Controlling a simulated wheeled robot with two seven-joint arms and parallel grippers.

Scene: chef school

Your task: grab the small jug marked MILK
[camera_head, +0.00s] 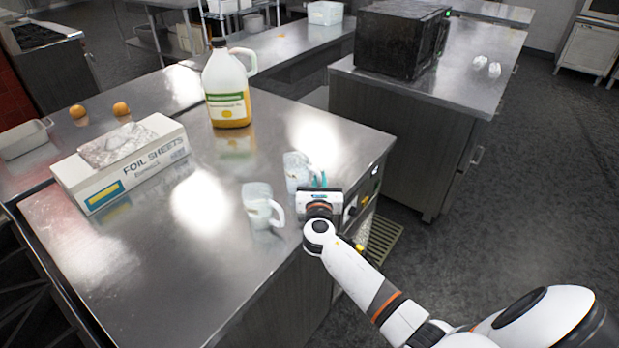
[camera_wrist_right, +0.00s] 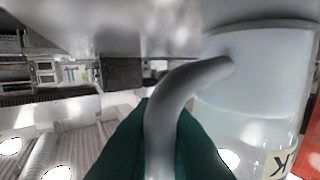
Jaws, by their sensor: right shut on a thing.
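Two small pale jugs stand on the steel counter in the head view. The farther jug (camera_head: 297,168) is at my right gripper (camera_head: 320,181); the nearer jug (camera_head: 260,204) stands apart to the left, its handle facing right. In the right wrist view, the teal fingers of my right gripper (camera_wrist_right: 160,140) are shut around the handle (camera_wrist_right: 172,105) of the jug (camera_wrist_right: 265,75). A label with a letter K (camera_wrist_right: 278,165) shows at the picture's edge; the rest of the word is cut off. My left gripper is not in view.
A foil sheets box (camera_head: 125,165) lies at the left of the counter (camera_head: 170,265). A large bottle (camera_head: 226,85) with a yellow-brown liquid stands behind. A black oven-like box (camera_head: 400,40) sits on another counter. The front of the near counter is clear.

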